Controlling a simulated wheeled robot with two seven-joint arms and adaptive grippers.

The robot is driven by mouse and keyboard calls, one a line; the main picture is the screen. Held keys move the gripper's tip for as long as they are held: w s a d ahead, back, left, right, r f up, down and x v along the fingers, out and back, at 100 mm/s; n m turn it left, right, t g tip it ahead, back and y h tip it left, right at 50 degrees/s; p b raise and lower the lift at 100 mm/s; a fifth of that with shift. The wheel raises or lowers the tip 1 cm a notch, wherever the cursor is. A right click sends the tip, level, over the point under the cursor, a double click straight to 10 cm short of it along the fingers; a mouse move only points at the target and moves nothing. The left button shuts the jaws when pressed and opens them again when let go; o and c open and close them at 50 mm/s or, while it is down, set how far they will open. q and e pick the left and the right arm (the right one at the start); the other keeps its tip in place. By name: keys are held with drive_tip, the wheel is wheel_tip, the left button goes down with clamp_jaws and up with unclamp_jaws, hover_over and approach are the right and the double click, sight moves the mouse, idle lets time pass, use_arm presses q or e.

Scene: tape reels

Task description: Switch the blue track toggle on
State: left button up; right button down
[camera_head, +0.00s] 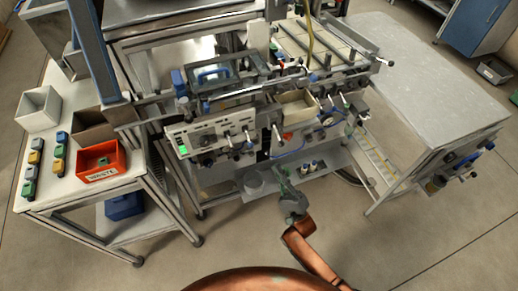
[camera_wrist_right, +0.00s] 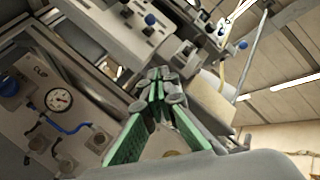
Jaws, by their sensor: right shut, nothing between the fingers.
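A pale control panel (camera_head: 212,131) with a green light and several levers or knobs is on the front of the machine in the head view. I cannot tell which control is the blue track toggle. In the right wrist view, a pale panel (camera_wrist_right: 108,25) at the top carries blue-tipped controls, including a blue knob (camera_wrist_right: 150,19); I cannot read their positions. My right gripper (camera_head: 281,172) is below and right of the panel, apart from it. In the right wrist view, its green-padded fingers (camera_wrist_right: 163,80) are shut and empty. My left gripper is not in view.
A round gauge (camera_wrist_right: 59,99) and a blue hose (camera_wrist_right: 64,126) are on a lower panel near my right fingers. A shelf (camera_head: 322,167) with small bottles lies beside the gripper. Open floor lies in front.

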sight(249, 139)
drive_tip(key=w+a+r, duration=0.3)
drive_tip(key=a+r, duration=0.3)
drive_tip(key=r, duration=0.3)
drive_tip(key=shift+w+a, duration=0.15)
drive_tip(key=shift+a, duration=0.15)
idle(0.3)
